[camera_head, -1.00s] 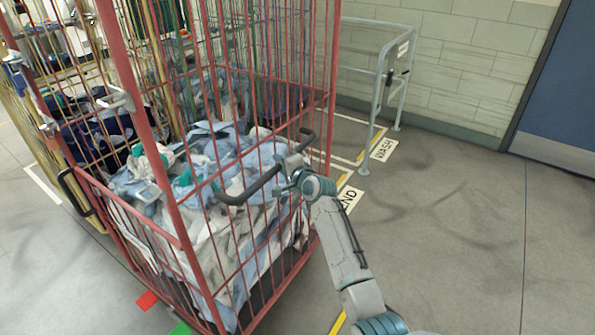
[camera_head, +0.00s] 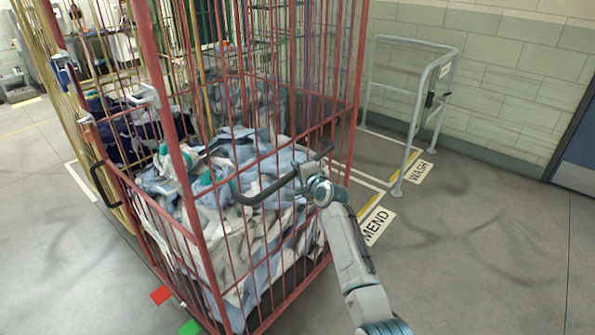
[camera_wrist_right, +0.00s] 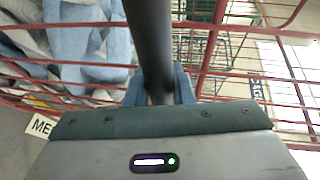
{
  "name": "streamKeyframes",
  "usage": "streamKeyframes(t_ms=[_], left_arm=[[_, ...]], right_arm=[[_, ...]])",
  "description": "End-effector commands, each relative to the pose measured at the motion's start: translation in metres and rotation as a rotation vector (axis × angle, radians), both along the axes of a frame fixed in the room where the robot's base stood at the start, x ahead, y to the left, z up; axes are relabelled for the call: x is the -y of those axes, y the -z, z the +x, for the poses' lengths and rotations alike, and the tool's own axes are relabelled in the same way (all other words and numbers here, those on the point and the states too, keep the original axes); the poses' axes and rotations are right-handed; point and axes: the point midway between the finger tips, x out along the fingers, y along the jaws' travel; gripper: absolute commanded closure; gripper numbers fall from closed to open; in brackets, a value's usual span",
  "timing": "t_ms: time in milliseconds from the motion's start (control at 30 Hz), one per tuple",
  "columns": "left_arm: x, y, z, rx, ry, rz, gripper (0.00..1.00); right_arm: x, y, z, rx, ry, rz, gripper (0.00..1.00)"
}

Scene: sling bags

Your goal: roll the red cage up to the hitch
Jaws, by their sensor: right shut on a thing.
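The red cage (camera_head: 167,120) stands upright on the grey floor, filled with blue, white and dark cloth (camera_head: 240,230). A dark curved handle (camera_head: 262,194) sticks out from its near side. My right gripper (camera_head: 305,181) is shut on this handle near its right end. In the right wrist view the dark bar (camera_wrist_right: 150,40) runs between the gripper's fingers (camera_wrist_right: 158,88). A pale grey rail frame (camera_head: 404,170) with a black fitting (camera_head: 429,99) stands behind and right of the cage; I cannot tell whether it is the hitch. My left gripper is not in view.
Floor labels MEND (camera_head: 376,225) and WASH (camera_head: 420,172) lie beside yellow and white lines. A yellow cage (camera_head: 45,90) stands close on the left. The floor at right is clear up to the wall.

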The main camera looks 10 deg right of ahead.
Motion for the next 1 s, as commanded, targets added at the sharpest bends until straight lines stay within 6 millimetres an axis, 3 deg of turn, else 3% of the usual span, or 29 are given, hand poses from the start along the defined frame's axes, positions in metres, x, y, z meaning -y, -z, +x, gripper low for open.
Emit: streamKeyframes(t_ms=[33, 133, 567, 1000], left_arm=[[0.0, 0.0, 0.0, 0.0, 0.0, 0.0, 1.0], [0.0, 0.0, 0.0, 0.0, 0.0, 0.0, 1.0], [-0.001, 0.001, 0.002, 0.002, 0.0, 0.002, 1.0], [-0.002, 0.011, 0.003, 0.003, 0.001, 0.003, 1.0]], right_arm=[[0.0, -0.002, 0.001, 0.004, 0.001, 0.0, 0.74], [0.0, -0.002, 0.001, 0.004, 0.001, 0.0, 0.57], [0.003, -0.001, -0.008, 0.002, 0.0, 0.001, 0.57], [0.024, -0.014, -0.073, 0.005, 0.001, -0.001, 0.57]])
